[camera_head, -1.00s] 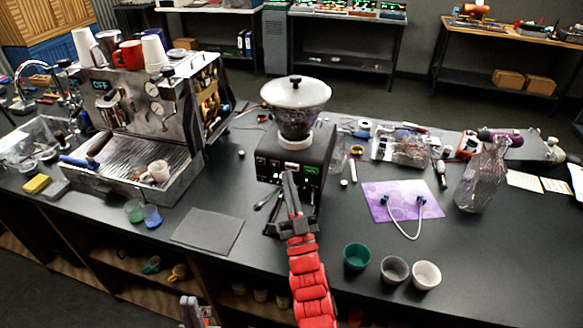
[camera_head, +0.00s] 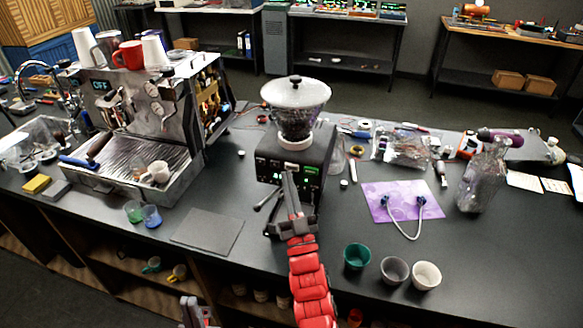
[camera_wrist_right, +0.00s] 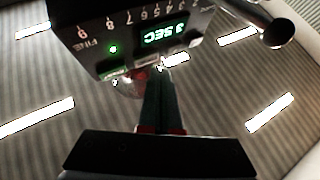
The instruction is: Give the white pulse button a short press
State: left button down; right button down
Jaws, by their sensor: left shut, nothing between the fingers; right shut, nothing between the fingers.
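The grinder (camera_head: 318,150) stands mid-counter with a clear hopper under a white lid. Its front carries a white button (camera_head: 291,166) between a dark button and a green one (camera_head: 311,170). Contact cannot be told. My left gripper (camera_head: 190,302) is shut and empty at the bottom edge, away from the grinder.
A lever with a black ball (camera_wrist_right: 278,32) juts from the grinder's side. An espresso machine (camera_head: 135,125) stands left, a grey mat (camera_head: 207,231) nearer. Right are a purple mat (camera_head: 425,205), several cups (camera_head: 357,257) and a glass jug (camera_head: 483,180).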

jog(key=shift+w, duration=0.1)
dwell(0.6)
jog(key=shift+w+d, duration=0.15)
jog(key=shift+w, duration=0.2)
jog(key=shift+w+d+b, duration=0.1)
jog(key=shift+w+b, duration=0.2)
jog(key=shift+b, duration=0.15)
dwell(0.4)
jog(key=shift+s, duration=0.1)
dwell(2.2)
jog(key=shift+s+a, duration=0.25)
jog(key=shift+s, duration=0.4)
jog(key=s, duration=0.1)
jog(key=s+a, duration=0.1)
jog(key=s, duration=0.2)
jog(key=shift+s+a, duration=0.25)
jog(key=shift+s, duration=0.1)
